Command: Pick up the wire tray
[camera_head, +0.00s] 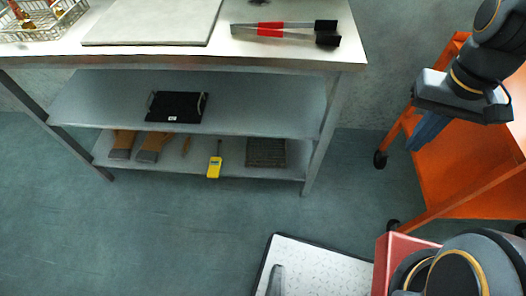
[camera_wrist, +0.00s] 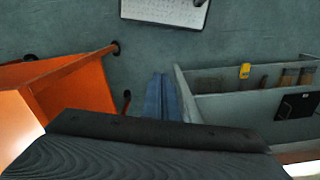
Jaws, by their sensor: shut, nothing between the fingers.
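The wire tray (camera_head: 48,28) is a silvery wire basket at the top left corner of the head view, on the table's top. Its left and far parts are cut off by the picture edge, and small amber and reddish items stand in it. My gripper (camera_head: 420,140) has blue fingers and hangs at the right of the head view, in front of the orange cart and far from the tray. The fingers are together and empty. They also show in the wrist view (camera_wrist: 163,98), where the wire tray is not seen.
The steel table (camera_head: 345,62) carries a grey board (camera_head: 150,20) and red-banded, black-ended tongs (camera_head: 285,27). Its shelves hold a black tray (camera_head: 176,107), a yellow device (camera_head: 215,167) and brushes. The orange cart (camera_head: 450,190) stands right. Floor between table and cart is clear.

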